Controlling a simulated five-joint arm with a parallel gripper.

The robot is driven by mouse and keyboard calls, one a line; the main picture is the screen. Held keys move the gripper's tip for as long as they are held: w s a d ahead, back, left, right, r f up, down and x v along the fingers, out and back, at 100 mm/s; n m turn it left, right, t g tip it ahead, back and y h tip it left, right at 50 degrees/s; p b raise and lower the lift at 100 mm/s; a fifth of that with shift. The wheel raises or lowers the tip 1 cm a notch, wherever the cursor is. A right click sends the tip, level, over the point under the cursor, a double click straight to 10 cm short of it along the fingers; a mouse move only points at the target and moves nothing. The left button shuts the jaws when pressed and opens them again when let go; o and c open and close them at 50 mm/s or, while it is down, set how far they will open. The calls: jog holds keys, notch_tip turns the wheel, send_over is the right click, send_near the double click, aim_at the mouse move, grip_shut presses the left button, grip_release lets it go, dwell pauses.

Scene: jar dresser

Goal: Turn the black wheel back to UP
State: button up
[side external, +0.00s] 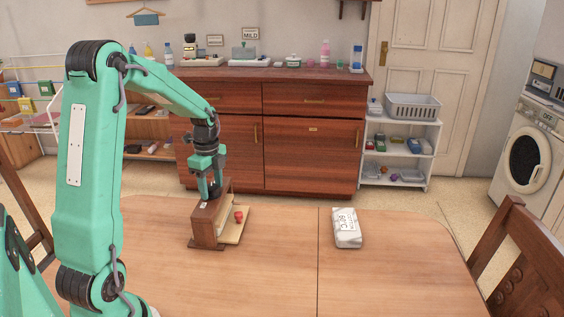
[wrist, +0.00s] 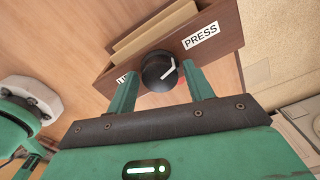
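The black wheel (wrist: 157,72) sits on the wooden press box (side external: 207,222). Its white pointer line slants up and right in the wrist view, towards the PRESS label (wrist: 201,36). A second label (wrist: 124,79) at the left is mostly hidden by a finger; only its first letter shows. My gripper (wrist: 159,66) is open, one finger on each side of the wheel. Narrow gaps seem to show beside the wheel; I cannot tell whether either finger touches it. In the side view my gripper (side external: 209,192) points down at the top of the box, hiding the wheel.
A pale board (side external: 233,229) with a small red piece (side external: 239,216) adjoins the box's right side. A white packet marked 60°C (side external: 347,228) lies farther right on the wooden table (side external: 280,270). The table between them is clear. Chairs stand at the table's sides.

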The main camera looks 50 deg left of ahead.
jog(key=c, duration=0.7)
